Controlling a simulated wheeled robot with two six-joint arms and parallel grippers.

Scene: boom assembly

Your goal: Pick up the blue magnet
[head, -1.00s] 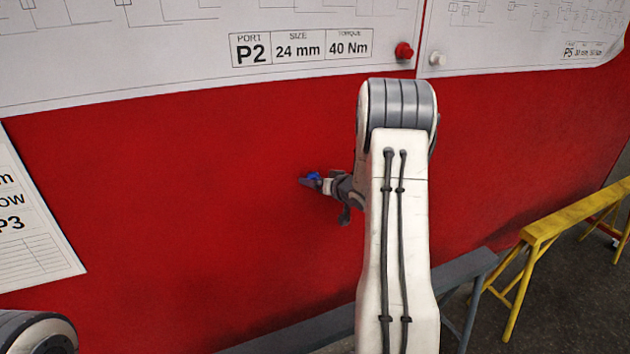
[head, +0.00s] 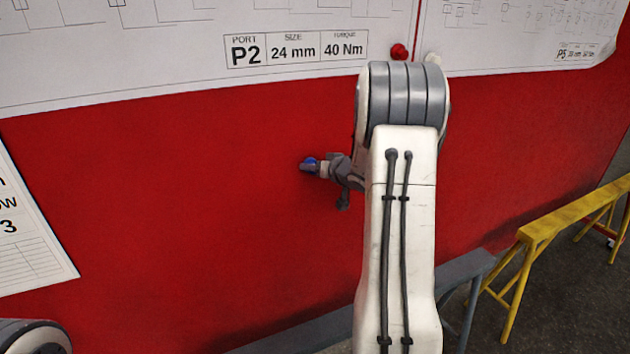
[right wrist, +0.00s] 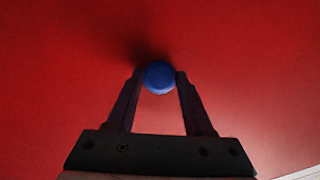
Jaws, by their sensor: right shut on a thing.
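The blue magnet (head: 310,161) is a small round piece in front of the red panel, left of my right arm in the head view. My right gripper (head: 312,167) is shut on it. In the right wrist view the blue magnet (right wrist: 159,77) sits between the two fingertips of my right gripper (right wrist: 158,80), touched from both sides. I cannot tell whether the magnet still touches the panel. My left gripper is not in view; only a piece of my left arm shows at the bottom left.
The red panel (head: 200,220) carries white sheets (head: 150,60) along its top. A red magnet (head: 399,51) and a white magnet (head: 432,59) hold sheets near my right arm. Another sheet (head: 30,230) hangs at the left. A yellow trestle (head: 570,215) stands at the right.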

